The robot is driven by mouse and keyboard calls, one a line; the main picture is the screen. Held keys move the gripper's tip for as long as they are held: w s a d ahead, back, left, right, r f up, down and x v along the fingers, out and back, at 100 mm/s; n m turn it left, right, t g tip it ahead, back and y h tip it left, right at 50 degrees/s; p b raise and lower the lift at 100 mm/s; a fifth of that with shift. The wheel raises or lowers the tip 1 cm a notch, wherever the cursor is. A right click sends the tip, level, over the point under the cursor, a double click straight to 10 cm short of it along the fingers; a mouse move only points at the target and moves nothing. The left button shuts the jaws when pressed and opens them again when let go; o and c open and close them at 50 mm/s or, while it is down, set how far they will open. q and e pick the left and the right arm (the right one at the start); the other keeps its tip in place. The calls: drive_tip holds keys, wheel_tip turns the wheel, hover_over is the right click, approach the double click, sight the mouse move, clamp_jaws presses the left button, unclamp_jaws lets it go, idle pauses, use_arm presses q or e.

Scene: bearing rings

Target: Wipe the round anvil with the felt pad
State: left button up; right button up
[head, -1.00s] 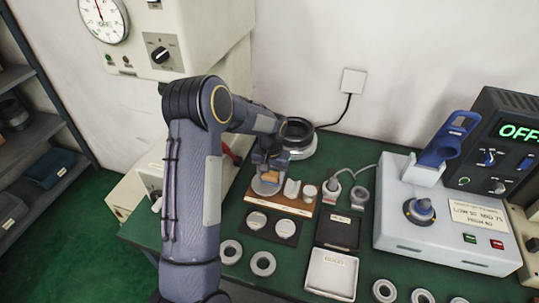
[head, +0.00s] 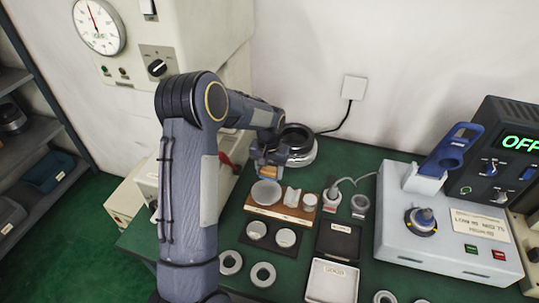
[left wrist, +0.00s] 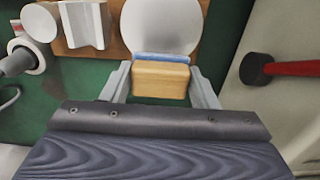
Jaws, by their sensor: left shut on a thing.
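The round anvil (head: 266,192) is a pale grey disc at the left end of a wooden board (head: 283,212); it also shows at the top of the left wrist view (left wrist: 162,24). My left gripper (head: 268,167) is just behind the anvil, shut on the felt pad, a wooden block with a blue felt face. The felt pad (left wrist: 160,79) sits between both fingers in the left wrist view, its blue side toward the anvil's edge. I cannot tell whether they touch. My right gripper is not in view.
A V-block (head: 292,197) and a small cylinder (head: 310,201) share the board. A dark tray with two discs (head: 257,231) lies in front. A large dark-and-silver ring (head: 299,146) stands behind the gripper. A red-handled hammer (left wrist: 258,69) lies close by in the left wrist view.

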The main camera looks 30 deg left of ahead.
use_arm(q)
drive_tip(key=shift+w+a+r+p, duration=0.15)
drive_tip(key=shift+r+p, duration=0.25)
drive_tip(key=shift+r, duration=0.4)
drive_tip(key=shift+r+p, duration=0.9)
drive_tip(key=shift+r, duration=0.65)
